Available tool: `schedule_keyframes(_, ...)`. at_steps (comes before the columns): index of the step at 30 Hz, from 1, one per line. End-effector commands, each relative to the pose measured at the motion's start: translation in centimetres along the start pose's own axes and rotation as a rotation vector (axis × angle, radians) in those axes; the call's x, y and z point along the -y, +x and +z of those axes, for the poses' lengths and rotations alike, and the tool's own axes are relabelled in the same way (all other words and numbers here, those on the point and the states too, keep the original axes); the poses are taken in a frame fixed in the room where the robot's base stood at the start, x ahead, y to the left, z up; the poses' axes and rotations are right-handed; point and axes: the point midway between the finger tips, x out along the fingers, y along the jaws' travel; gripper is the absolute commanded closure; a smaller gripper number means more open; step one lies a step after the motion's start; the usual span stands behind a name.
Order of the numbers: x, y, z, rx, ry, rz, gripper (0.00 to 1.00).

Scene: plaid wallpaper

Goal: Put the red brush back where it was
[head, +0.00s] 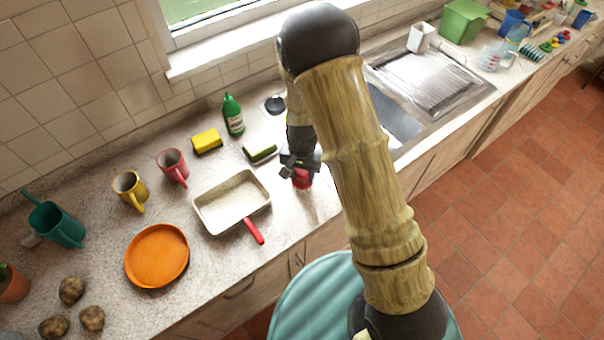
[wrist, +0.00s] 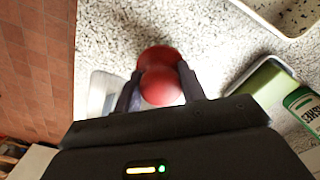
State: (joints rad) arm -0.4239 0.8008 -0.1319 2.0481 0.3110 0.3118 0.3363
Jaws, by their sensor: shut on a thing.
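My gripper (wrist: 158,92) is shut on the red brush (wrist: 160,72), whose rounded red top sits between the two dark fingers in the wrist view. In the head view my gripper (head: 300,165) is over the speckled counter near its front edge, with the red brush (head: 302,179) just below it. The bristles are not visible, and I cannot tell whether the brush touches the counter.
A beige pan (head: 232,203) with a red handle lies left of my gripper. A green sponge (head: 260,152), green bottle (head: 233,115) and yellow block (head: 207,141) stand behind. My arm hides part of the sink (head: 395,118). An orange plate (head: 157,256) lies farther left.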

Motion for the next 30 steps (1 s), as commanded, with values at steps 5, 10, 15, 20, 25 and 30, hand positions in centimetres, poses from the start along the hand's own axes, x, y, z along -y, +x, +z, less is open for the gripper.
schedule_keyframes(5, 0.0, 1.3, 0.0, 0.0, 0.002, 0.0, 0.84)
schedule_keyframes(10, 0.0, 1.3, 0.0, -0.001, 0.001, -0.001, 0.84)
schedule_keyframes(15, 0.0, 1.7, 0.0, 0.0, 0.001, 0.0, 0.84)
schedule_keyframes(20, 0.0, 1.6, 0.0, 0.0, 0.001, -0.001, 0.38)
schedule_keyframes(25, 0.0, 1.6, 0.0, 0.0, 0.001, -0.001, 0.38)
schedule_keyframes(30, 0.0, 1.1, 0.0, -0.001, 0.001, -0.001, 0.38)
